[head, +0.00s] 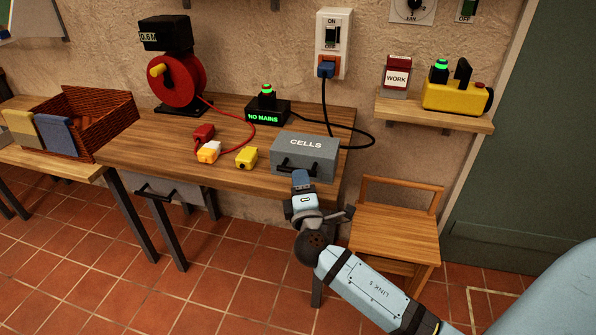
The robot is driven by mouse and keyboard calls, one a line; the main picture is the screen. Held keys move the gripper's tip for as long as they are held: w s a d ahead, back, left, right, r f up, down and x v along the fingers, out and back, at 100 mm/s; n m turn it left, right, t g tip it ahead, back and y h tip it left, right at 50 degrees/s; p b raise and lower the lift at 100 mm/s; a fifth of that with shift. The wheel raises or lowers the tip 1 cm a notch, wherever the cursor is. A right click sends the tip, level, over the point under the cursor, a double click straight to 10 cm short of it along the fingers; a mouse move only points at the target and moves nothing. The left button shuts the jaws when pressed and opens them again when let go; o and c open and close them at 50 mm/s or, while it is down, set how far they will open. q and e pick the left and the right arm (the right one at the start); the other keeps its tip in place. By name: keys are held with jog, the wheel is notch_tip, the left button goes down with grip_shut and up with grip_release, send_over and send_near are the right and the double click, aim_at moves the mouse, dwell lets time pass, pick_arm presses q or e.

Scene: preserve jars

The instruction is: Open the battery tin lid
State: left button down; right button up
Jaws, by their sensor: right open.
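The battery tin (318,160) is a grey box marked "CELLS" at the right end of the wooden table. Its lid (306,144) looks closed, and a dark handle (298,165) runs along its front. My right gripper (300,178) is at the front of the tin, close to the handle. It is open, but its fingers are small and I cannot tell whether they touch the handle. The gripper and wrist hide part of the tin's lower front and the table edge. My left gripper is not in view.
On the table (160,145) are a red cable reel (178,82), a black "NO MAINS" box (268,112), a red connector (204,133) and a yellow connector (246,157). A black cable loops behind the tin. A wooden chair (395,235) stands right of the table.

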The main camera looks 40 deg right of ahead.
aim_at(303, 157)
jog(key=shift+x, duration=1.9)
grip_shut()
